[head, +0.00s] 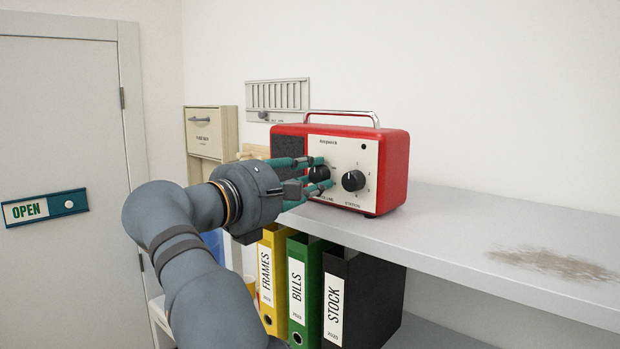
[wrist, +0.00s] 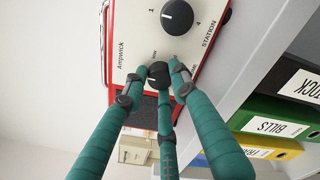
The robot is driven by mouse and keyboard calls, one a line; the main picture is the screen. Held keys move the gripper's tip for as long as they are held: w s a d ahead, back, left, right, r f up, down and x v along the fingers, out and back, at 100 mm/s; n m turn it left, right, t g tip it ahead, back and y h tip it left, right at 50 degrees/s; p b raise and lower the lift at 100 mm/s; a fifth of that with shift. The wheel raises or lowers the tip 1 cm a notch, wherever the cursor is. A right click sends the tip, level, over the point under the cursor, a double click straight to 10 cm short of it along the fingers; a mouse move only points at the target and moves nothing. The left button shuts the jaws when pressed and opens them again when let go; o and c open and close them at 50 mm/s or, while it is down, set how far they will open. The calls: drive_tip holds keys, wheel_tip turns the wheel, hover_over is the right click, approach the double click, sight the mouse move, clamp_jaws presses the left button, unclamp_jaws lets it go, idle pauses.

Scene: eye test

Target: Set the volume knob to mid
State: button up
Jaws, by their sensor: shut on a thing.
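The red radio (head: 397,168) stands upright on the shelf, with a cream front panel. Its volume knob (head: 319,173) is black and round, on the left of the panel. In the wrist view the volume knob (wrist: 158,73) sits between my teal fingers. My gripper (head: 324,172) is shut on this knob from the front; it also shows in the wrist view (wrist: 160,76). The fingers cover parts of the knob and its markings, so I cannot tell where its pointer is. The black station knob (head: 353,180) is to the right, clear of the fingers.
The grey shelf (head: 460,215) is free to the right of the radio, apart from a brownish stain (head: 553,265). Yellow (head: 273,245), green (head: 308,250) and black (head: 372,290) binders stand below it. A wall vent (head: 277,96) is behind, and a beige box (head: 203,135) stands at the left.

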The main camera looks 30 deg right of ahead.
drive_tip(key=shift+f, duration=0.2)
drive_tip(key=m+b, duration=0.3)
drive_tip(key=m, duration=0.1)
drive_tip(key=shift+f, duration=0.2)
drive_tip(key=m+b, duration=0.2)
drive_tip(key=m, duration=0.2)
drive_tip(key=m+b, duration=0.1)
drive_tip(key=m, duration=0.3)
drive_tip(key=shift+w+h+b, duration=0.1)
drive_tip(key=shift+h+b, duration=0.2)
drive_tip(key=shift+h, duration=0.1)
drive_tip(key=m, duration=0.3)
drive_tip(key=m+b, duration=0.1)
drive_tip(key=m, duration=0.2)
drive_tip(key=shift+a+r+m+g, duration=0.1)
drive_tip(key=shift+r+m+g, duration=0.1)
drive_tip(key=shift+m+g, duration=0.15)
drive_tip(key=m, duration=0.6)
drive_tip(key=shift+r+g+b, duration=0.25)
drive_tip(key=shift+b, duration=0.15)
drive_tip(key=o, duration=1.2)
drive_tip(key=shift+c, duration=0.2)
